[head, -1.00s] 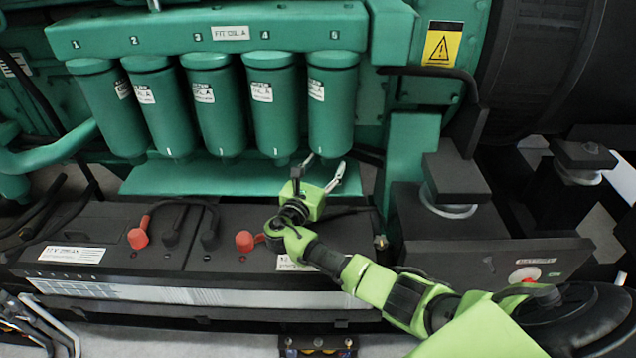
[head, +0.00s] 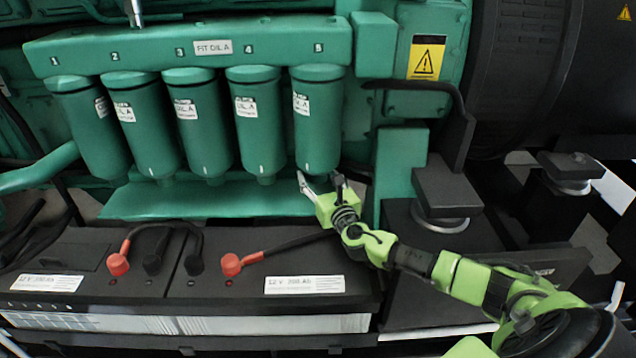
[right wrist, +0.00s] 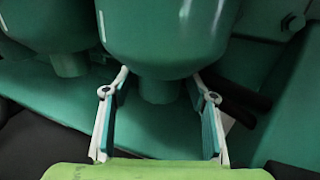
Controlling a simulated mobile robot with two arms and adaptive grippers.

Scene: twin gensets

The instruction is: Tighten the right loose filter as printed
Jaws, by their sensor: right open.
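Several green canister filters hang in a row under a green header (head: 200,42) marked 1 to 5. Filter 5 (head: 318,130), at the right end, has a white label; it also shows in the right wrist view (right wrist: 165,35). I cannot tell by look which filter is loose. My right gripper (head: 319,178) is open just below filter 5. In the right wrist view its fingers (right wrist: 158,95) stand apart on either side of the filter's narrow bottom nub (right wrist: 160,90), with gaps on both sides. My left gripper is not in view.
Filter 4 (head: 257,120) hangs close left of filter 5. Black batteries (head: 85,255) with red terminal caps (head: 230,265) lie below. A green bracket (head: 400,170) and a dark mount (head: 445,190) stand at the right. A yellow warning sign (head: 427,57) is above.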

